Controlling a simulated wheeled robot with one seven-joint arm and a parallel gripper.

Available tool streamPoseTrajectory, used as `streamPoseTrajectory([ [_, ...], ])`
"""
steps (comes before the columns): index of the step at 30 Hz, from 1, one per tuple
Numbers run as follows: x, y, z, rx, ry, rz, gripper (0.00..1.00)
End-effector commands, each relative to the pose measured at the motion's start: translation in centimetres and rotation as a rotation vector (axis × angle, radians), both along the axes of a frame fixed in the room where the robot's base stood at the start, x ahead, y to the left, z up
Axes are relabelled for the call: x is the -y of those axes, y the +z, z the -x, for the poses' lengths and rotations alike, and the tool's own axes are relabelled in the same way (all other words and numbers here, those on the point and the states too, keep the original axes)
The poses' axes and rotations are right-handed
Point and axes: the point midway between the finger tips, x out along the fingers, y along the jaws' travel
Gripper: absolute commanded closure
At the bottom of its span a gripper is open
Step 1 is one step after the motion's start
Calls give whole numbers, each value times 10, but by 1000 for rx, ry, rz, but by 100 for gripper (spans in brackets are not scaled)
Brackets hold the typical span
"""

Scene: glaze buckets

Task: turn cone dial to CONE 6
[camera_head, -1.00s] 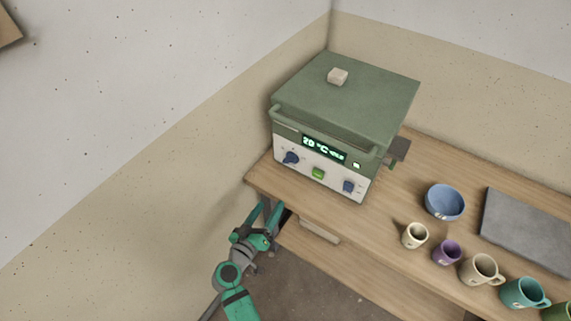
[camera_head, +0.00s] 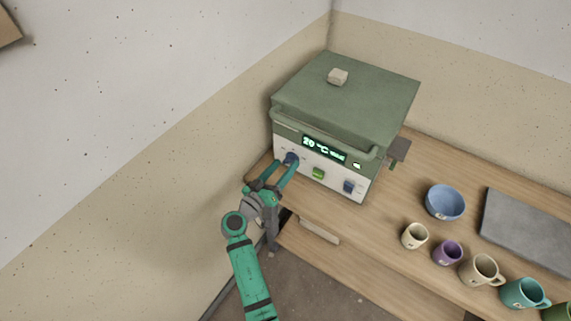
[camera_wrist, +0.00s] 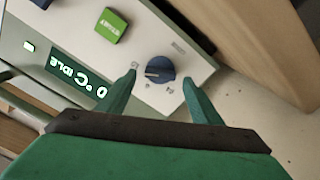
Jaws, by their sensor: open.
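The kiln (camera_head: 340,105) is a green box with a pale front panel, standing on the wooden bench. Its left blue dial (camera_head: 291,158) has small marks around it, too small to read. In the wrist view this round blue dial (camera_wrist: 160,70) shows a pale pointer line across its face. My gripper (camera_head: 283,167) is at the panel in front of this dial. In the wrist view my gripper (camera_wrist: 159,82) is open, with one green finger on each side of the dial.
The display (camera_head: 324,149) reads 20 °C IDLE. A blue bowl (camera_head: 445,202), several mugs and a grey slab (camera_head: 527,229) lie to the right. A wall stands close on the left.

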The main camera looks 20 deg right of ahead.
Motion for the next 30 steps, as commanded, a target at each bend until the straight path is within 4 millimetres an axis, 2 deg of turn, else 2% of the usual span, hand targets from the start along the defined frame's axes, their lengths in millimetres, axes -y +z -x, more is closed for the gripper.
streamPoseTrajectory([
  [6,13,0,-10,0,1,0,41],
  [15,14,0,-11,0,1,0,41],
  [16,14,0,-11,0,1,0,45],
  [18,14,0,-11,0,1,0,62],
  [21,14,0,-11,0,1,0,82],
  [30,14,0,-11,-22,1,16,82],
])
